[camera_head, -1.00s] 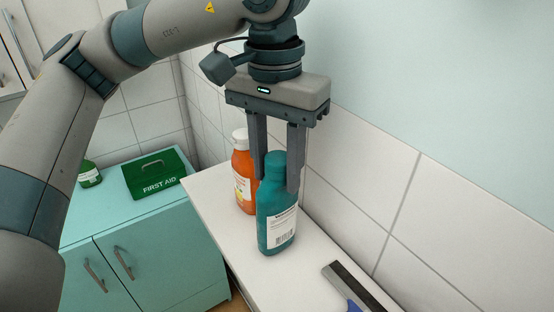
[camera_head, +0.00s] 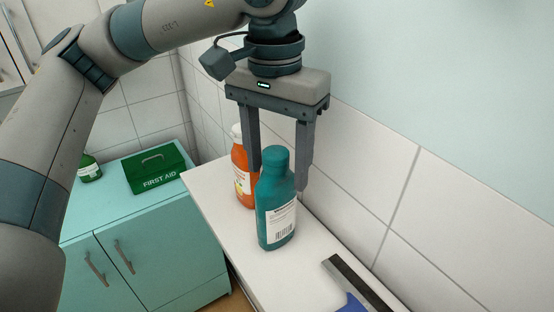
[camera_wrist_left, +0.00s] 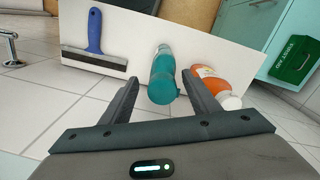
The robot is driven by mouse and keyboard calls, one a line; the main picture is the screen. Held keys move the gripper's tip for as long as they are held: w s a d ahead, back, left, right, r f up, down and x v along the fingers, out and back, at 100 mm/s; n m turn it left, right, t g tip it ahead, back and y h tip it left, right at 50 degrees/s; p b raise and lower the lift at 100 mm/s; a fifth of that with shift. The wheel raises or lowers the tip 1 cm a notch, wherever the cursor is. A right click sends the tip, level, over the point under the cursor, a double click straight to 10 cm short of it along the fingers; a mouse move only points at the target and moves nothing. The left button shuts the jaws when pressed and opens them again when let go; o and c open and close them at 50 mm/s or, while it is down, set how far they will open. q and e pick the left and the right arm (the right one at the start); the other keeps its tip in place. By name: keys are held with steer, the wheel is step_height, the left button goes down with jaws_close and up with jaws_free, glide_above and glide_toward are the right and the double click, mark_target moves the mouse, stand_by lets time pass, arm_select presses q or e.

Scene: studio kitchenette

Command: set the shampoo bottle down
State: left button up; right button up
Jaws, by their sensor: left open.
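The shampoo bottle appears to be the teal bottle (camera_head: 274,200) with a white label. It stands upright on the white shelf (camera_head: 215,180). In the left wrist view the teal bottle (camera_wrist_left: 162,75) is between the fingers, with a gap on both sides. My left gripper (camera_head: 278,178) is open, its fingers pointing down around the bottle's upper part. The same gripper (camera_wrist_left: 160,90) shows at the bottom of the left wrist view. My right gripper is not in view.
An orange bottle (camera_head: 240,170) with a white cap stands close behind the teal one. A blue-handled squeegee (camera_head: 352,285) lies on the shelf in front. A green first aid box (camera_head: 156,170) and a green bottle (camera_head: 88,168) are on the teal cabinet. A tiled wall borders the shelf.

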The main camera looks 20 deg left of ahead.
arm_select(q)
step_height(320, 180, up, 10)
steer(key=shift+a+r+b, duration=0.1)
steer(key=shift+r+b, duration=0.05)
steer(key=shift+b, duration=0.8)
steer(key=shift+r, duration=0.8)
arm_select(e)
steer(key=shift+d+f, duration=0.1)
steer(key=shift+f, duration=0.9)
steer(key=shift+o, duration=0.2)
